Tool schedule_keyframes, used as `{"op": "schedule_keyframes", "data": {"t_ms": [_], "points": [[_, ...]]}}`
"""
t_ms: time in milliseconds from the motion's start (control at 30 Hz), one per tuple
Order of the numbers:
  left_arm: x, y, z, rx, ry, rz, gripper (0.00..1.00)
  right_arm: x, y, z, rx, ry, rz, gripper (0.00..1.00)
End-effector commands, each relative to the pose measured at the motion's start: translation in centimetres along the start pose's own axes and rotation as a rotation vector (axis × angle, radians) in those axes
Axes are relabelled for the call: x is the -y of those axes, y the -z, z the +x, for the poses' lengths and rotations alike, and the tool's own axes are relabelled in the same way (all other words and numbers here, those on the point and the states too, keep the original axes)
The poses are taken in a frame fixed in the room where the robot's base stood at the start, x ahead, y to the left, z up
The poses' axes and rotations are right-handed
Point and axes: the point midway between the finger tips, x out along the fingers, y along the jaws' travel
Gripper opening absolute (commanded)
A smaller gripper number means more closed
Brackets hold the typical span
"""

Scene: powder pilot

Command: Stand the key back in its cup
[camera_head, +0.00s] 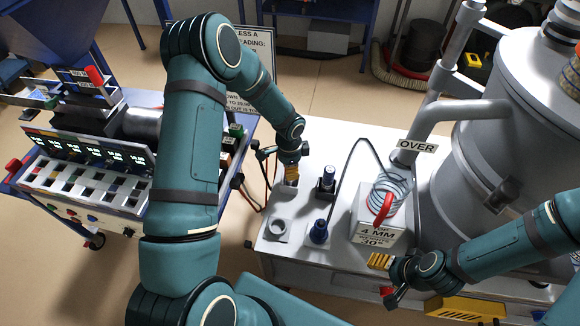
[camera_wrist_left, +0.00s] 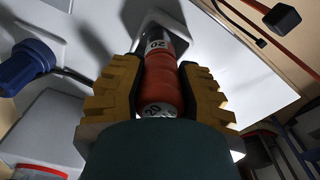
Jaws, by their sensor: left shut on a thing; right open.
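The key (camera_wrist_left: 162,80) is a red-orange grip with white "20" bands, seen in the left wrist view between two yellow finger pads. My left gripper (camera_head: 291,172) is shut on it above the left side of the white bench top. The key's far end is shadowed, and I cannot tell whether it touches anything below. My right gripper (camera_head: 380,262) is open and empty at the bench's front right.
A large grey vessel (camera_head: 500,150) with an "OVER" pipe label fills the right. A blue cart (camera_head: 85,165) with switches stands left. The bench's front left corner looks clear.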

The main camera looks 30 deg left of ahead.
Motion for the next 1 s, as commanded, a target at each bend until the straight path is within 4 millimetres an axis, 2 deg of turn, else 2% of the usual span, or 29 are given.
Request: {"op": "schedule_keyframes", "data": {"t_ms": [100, 133, 200, 500, 633, 767, 1000], "points": [[0.0, 0.0, 0.2, 0.0, 0.0, 0.0, 0.0, 0.0, 0.0, 0.0, 0.0, 0.0, 0.0, 0.64], [0.0, 0.0, 0.2, 0.0, 0.0, 0.0, 0.38, 0.0, 0.0, 0.0, 0.0, 0.0, 0.0, 0.64], [0.0, 0.0, 0.2, 0.0, 0.001, 0.0, 0.61, 0.0, 0.0, 0.0, 0.0, 0.0, 0.0, 0.64], [0.0, 0.0, 0.2, 0.001, 0.0, 0.0, 0.61, 0.0, 0.0, 0.0, 0.0, 0.0, 0.0, 0.64], [0.0, 0.0, -0.6, 0.0, 0.001, -0.001, 0.61, 0.0, 0.0, 0.0, 0.0, 0.0, 0.0, 0.64], [0.1, 0.0, -2.6, -0.001, 0.002, -0.002, 0.61, 0.0, 0.0, 0.0, 0.0, 0.0, 0.0, 0.64], [0.1, 0.0, -7.6, -0.002, 0.004, 0.0, 0.61, 0.0, 0.0, 0.0, 0.0, 0.0, 0.0, 0.64]]}}
